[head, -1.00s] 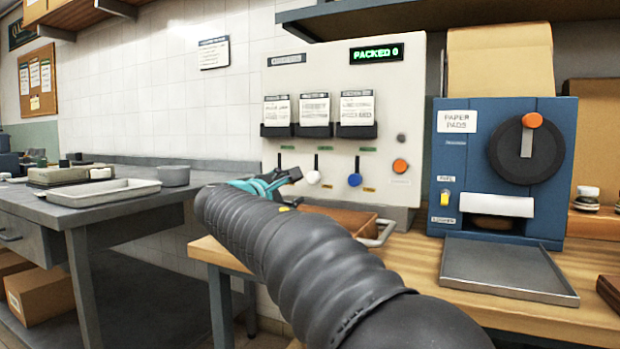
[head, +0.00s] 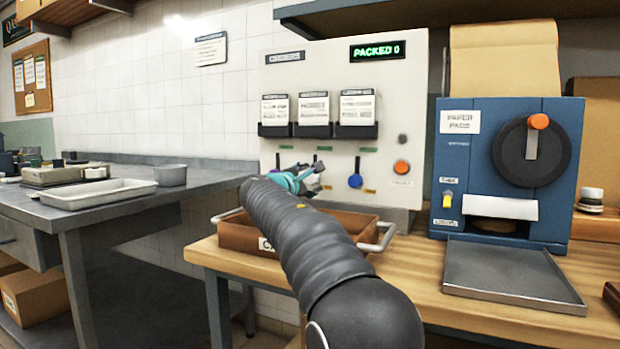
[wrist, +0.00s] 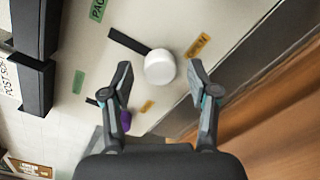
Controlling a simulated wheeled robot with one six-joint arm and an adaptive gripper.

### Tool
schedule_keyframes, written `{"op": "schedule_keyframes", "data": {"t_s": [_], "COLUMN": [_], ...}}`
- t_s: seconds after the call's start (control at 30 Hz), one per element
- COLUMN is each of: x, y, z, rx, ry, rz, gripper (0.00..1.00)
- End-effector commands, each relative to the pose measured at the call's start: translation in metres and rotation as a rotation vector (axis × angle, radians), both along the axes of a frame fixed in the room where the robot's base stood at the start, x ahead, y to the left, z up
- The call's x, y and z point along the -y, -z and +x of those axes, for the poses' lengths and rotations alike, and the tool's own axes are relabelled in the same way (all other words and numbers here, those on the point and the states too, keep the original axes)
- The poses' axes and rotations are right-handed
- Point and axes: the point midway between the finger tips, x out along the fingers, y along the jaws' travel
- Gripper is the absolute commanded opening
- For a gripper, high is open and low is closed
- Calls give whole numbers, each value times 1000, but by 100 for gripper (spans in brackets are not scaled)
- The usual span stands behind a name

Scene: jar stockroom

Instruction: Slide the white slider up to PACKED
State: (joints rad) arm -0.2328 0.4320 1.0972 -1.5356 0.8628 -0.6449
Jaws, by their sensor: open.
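The white slider (wrist: 159,67) is a round white knob at the lower end of its dark slot, beside an orange label (wrist: 197,45). The slot runs from it towards a green label (wrist: 97,10), only partly in view, reading "PAC". My gripper (wrist: 160,76) is open, with one finger on each side of the knob in the wrist view. I cannot tell whether either finger touches it. The panel display (head: 377,51) reads "PACKED 0".
A blue knob (head: 355,181) sits to the right of my gripper, and a purple knob (wrist: 125,117) is near one finger. A brown crate (head: 240,235) with metal handles stands below the panel. A blue paper-pad machine (head: 470,150) and a metal tray (head: 515,277) are at right.

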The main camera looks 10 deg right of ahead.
Motion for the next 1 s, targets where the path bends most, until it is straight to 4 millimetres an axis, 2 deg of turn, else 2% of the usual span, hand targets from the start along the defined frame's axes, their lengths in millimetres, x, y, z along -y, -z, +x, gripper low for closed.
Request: {"op": "schedule_keyframes", "data": {"t_s": [0.13, 0.43, 0.47, 0.67, 0.7, 0.87, 1.0], "x": [5, 6, 6, 6, 6, 6, 6], "y": [0, 0, 0, 0, 0, 0, -8], "z": [7, 9, 9, 9, 9, 9, 8], "rx": [1, 0, 0, 0, 0, 0, 1], "ry": [0, -1, -1, -1, -1, -1, -1], "rz": [1, 1, 1, 0, 0, 0, 1], "gripper": [60, 60, 55, 5, 0, 0, 0]}}
